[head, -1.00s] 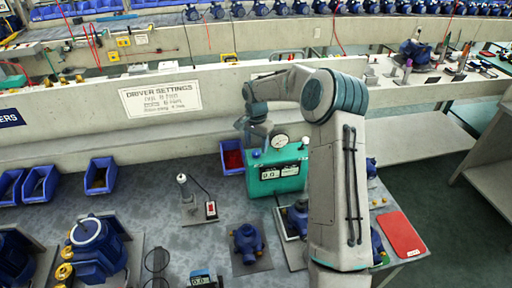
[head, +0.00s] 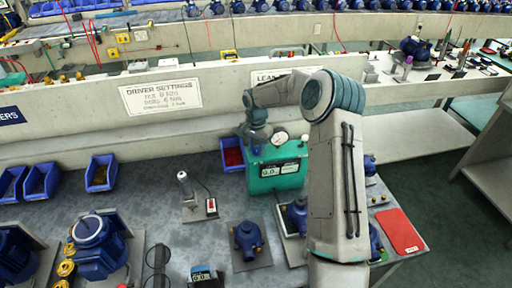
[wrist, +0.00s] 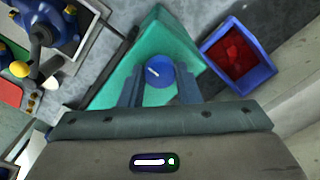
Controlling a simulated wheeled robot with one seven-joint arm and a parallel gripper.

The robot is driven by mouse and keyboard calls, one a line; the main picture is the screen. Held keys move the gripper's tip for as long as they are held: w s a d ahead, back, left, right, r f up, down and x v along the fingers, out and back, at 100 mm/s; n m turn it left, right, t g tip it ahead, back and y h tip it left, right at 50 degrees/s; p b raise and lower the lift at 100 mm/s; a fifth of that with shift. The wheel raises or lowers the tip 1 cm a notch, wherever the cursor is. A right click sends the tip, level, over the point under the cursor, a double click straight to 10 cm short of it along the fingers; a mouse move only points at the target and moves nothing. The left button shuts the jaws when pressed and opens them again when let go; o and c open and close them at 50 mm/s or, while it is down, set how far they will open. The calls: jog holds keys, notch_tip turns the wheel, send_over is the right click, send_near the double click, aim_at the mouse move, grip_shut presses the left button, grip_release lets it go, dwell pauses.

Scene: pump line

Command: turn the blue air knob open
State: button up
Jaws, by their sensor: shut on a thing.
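The blue air knob (wrist: 159,68) sits on top of the teal test box (wrist: 181,41), with a short white mark on its face. In the wrist view my gripper (wrist: 160,82) has one finger on each side of the knob and is shut on it. In the head view the teal box (head: 276,180) stands on the bench with a round gauge (head: 281,139) and a display on its front. My gripper (head: 257,140) is at the top left of the box there, and the knob is hidden behind it.
A blue bin with red contents (head: 232,157) stands just left of the box. A red tablet-like plate (head: 400,231) lies at right. A concrete ledge runs behind.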

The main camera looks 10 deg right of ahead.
jog(key=shift+n, duration=0.3)
jog(key=n+b, duration=0.2)
jog(key=n, duration=0.1)
jog(key=shift+f+n, duration=0.1)
jog(key=shift+n, duration=0.3)
jog(key=n+b, duration=0.2)
jog(key=n, duration=0.2)
jog(key=shift+n, duration=0.3)
jog(key=n, duration=0.4)
jog(key=shift+b, duration=0.3)
jog(key=n, duration=0.4)
jog(key=shift+n, duration=0.6)
jog(key=o, duration=1)
